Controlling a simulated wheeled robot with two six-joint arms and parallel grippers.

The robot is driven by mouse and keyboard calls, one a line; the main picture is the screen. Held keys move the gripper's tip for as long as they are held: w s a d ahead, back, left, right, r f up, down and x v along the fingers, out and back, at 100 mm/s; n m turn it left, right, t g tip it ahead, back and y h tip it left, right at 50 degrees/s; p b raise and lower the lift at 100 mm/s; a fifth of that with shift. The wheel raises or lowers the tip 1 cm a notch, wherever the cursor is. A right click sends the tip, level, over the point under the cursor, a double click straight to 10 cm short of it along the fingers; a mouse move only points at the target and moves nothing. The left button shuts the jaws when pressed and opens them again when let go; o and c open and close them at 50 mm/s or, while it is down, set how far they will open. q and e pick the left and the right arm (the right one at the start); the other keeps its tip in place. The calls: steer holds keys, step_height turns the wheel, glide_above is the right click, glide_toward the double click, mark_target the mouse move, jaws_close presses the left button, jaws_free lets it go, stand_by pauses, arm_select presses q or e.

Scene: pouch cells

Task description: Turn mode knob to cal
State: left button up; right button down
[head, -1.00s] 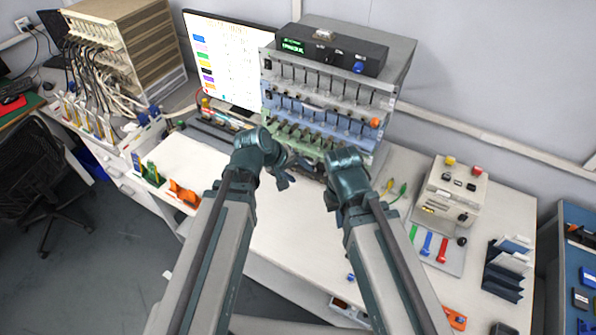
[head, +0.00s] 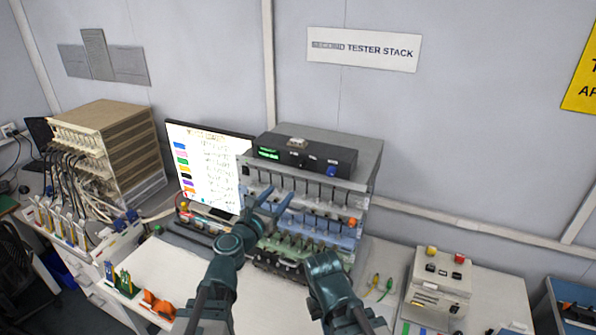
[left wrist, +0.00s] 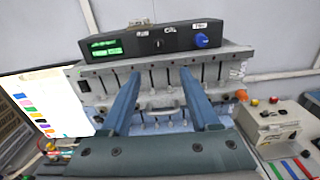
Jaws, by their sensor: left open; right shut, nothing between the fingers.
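The black control box (head: 305,157) lies on top of the tester stack, with a lit green display at its left end. A blue knob (left wrist: 201,41) is on the right of its front face, below small lettering, and also shows in the head view (head: 332,172). A label that seems to read CAL (left wrist: 170,30) is to its left; the knob's setting is too small to read. My left gripper (head: 268,201) is open and empty in front of the stack, below the box and apart from the knob. My right gripper (head: 325,268) is low before the stack, its fingers hard to see.
The stack (head: 372,165) has rows of slots below the box and an orange knob at its right side. A monitor (head: 205,165) stands left of it. A button box (head: 440,280) stands at the right.

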mark_target(301, 168)
arm_select(q)
steer(key=x, duration=1.4)
steer(key=shift+a, duration=0.1)
jaws_close()
